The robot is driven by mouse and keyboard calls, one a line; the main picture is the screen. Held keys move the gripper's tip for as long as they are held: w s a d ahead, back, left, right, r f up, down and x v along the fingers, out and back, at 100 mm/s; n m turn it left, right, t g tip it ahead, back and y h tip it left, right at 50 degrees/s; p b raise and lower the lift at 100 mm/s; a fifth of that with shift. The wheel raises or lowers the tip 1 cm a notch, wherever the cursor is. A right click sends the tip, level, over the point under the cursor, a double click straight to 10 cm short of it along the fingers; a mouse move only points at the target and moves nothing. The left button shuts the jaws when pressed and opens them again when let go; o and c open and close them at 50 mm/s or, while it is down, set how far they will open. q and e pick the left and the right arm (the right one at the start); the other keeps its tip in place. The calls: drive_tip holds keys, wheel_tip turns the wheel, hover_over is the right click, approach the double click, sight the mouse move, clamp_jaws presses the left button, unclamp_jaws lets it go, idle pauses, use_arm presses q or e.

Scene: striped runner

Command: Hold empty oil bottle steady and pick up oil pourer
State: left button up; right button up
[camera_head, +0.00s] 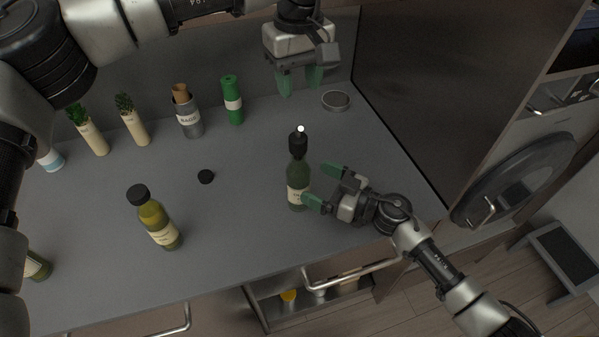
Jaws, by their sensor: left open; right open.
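A dark green oil bottle (298,188) with a pale label stands upright on the grey counter. A black oil pourer (298,144) with a small bright tip sits in its mouth. My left gripper (301,83) is open above and behind the bottle, its green fingers pointing down, apart from the pourer. My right gripper (322,186) is open just to the right of the bottle. Its lower finger is close to the label; I cannot tell whether it touches. Its upper finger is right of the bottle's shoulder.
An oil-filled bottle (160,226) with a black cap stands at the left. A green canister (233,100), a grey holder (187,117) and two herb pots (134,126) line the back. A round tin (336,101) lies behind right.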

sight(310, 179)
drive_tip(key=x, duration=0.5)
drive_tip(key=shift+w+f, duration=0.1)
drive_tip(key=shift+w, duration=0.1)
drive_tip(key=shift+a, duration=0.3)
drive_tip(key=shift+c, duration=0.3)
